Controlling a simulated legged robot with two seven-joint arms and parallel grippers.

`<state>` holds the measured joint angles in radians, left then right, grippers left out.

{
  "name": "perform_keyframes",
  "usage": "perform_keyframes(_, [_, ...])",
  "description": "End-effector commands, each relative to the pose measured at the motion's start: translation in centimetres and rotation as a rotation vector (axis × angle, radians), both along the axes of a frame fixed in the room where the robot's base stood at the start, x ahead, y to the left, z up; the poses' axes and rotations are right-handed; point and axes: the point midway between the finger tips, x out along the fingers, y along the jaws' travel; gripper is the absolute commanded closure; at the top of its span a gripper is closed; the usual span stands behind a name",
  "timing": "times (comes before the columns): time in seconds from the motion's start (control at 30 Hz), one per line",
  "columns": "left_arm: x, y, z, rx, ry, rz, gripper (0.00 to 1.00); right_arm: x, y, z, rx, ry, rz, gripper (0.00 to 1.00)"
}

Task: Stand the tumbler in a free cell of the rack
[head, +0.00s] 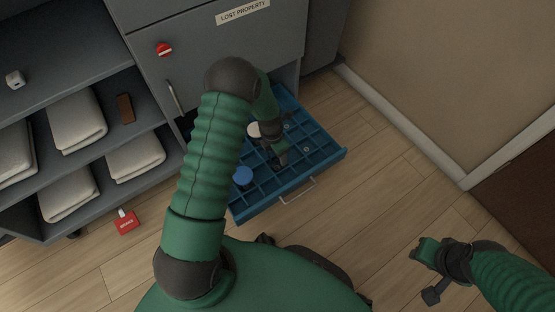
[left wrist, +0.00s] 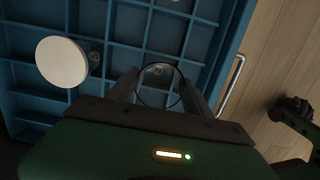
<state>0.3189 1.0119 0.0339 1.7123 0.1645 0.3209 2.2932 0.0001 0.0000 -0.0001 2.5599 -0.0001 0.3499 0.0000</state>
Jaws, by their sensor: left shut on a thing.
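The rack is a blue drawer tray (head: 327,154) divided into square cells, pulled out below the grey cabinet. My left gripper (head: 282,158) is over its middle. In the left wrist view, its fingers (left wrist: 161,92) are shut on the tumbler (left wrist: 160,104), a clear glass whose round rim shows as a thin dark ring. A cell floor with a small round mark shows through the ring. I cannot tell how far down the tumbler is relative to the cell walls. In the head view my arm and gripper hide the tumbler.
A white round-topped thing (head: 254,129) and a blue round-topped thing (head: 243,177) occupy cells on the left side of the rack. The white one (left wrist: 62,62) is beside my left gripper. Several right-hand cells look empty. Shelves with folded towels (head: 76,121) stand left.

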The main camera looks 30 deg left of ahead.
Motion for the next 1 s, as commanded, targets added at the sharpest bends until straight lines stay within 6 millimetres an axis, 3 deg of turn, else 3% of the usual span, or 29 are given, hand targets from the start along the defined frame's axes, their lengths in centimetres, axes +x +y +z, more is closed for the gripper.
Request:
perform_keyframes(0.03, [0.0,0.1,-1.5,0.0,0.0,0.002,1.0,0.0,0.0,-1.2,0.0,0.0,0.0,0.68])
perform_keyframes(0.07, [0.0,0.1,-1.6,0.0,-0.001,0.002,1.0,0.0,0.0,-1.2,0.0,0.0,0.0,0.68])
perform_keyframes(0.37, [0.0,0.0,-1.6,0.0,0.0,0.0,1.0,0.0,0.0,-0.9,0.0,0.0,0.0,0.68])
perform_keyframes(0.4, [0.0,0.0,-1.5,0.0,0.0,0.0,0.37,0.0,0.0,-0.9,0.0,0.0,0.0,0.68])
perform_keyframes(0.53, [0.0,0.0,-1.5,0.0,0.0,0.0,0.2,0.0,0.0,-0.9,0.0,0.0,0.0,0.68])
perform_keyframes(0.83, [0.0,0.0,-1.3,0.0,0.0,0.0,0.2,0.0,0.0,-0.8,0.0,0.0,0.0,0.68])
perform_keyframes(1.0, [-0.3,0.1,1.7,0.0,0.0,-0.001,0.2,0.0,0.0,1.4,0.0,0.0,0.0,0.68])
